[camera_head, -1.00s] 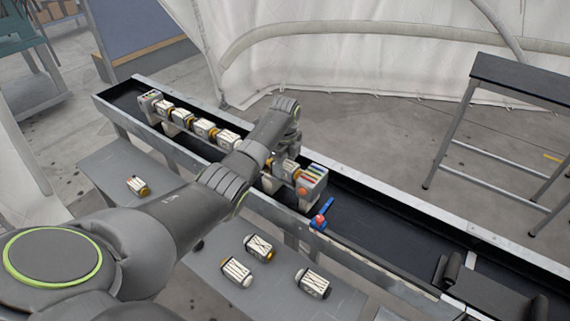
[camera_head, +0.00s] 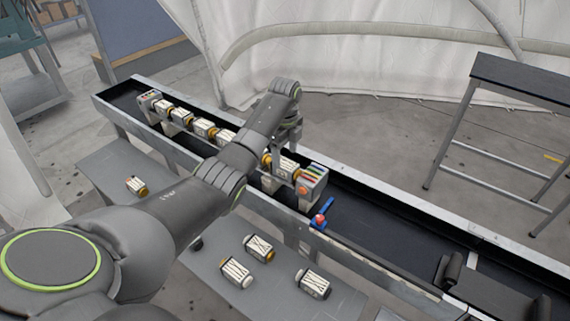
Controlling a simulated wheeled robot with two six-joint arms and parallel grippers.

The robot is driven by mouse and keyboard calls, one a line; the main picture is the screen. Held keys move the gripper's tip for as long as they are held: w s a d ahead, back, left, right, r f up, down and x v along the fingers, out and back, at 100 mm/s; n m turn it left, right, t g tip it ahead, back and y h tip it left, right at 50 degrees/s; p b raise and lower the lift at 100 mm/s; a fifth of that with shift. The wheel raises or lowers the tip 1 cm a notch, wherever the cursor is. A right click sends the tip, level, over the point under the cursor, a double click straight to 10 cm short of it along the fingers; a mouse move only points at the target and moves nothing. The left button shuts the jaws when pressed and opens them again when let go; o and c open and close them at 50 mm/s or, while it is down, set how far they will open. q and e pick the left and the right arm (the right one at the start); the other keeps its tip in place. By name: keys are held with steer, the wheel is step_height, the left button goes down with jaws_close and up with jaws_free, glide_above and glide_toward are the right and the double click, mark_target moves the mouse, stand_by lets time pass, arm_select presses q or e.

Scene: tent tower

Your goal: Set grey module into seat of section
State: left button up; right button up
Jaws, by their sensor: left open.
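The section (camera_head: 312,183) is a row of modules with end blocks, standing in the long black trough. Pale patterned modules with gold ends (camera_head: 204,129) sit along it. One module (camera_head: 286,165) sits beside the right end block with colored stripes. My left gripper (camera_head: 288,139) is open and empty, just above and behind that module. My left forearm hides the middle of the section, so I cannot tell whether a seat there is empty. I cannot tell for sure which module is the grey one.
Several loose modules lie on the low grey bench (camera_head: 205,264), including one with a dark end (camera_head: 313,283). A blue lever with a red knob (camera_head: 319,221) is on the trough's near rim. A dark table (camera_head: 520,80) stands behind.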

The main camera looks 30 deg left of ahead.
mark_target(285, 163)
arm_select(q)
step_height(285, 163, up, 7)
stand_by(0.3)
stand_by(0.5)
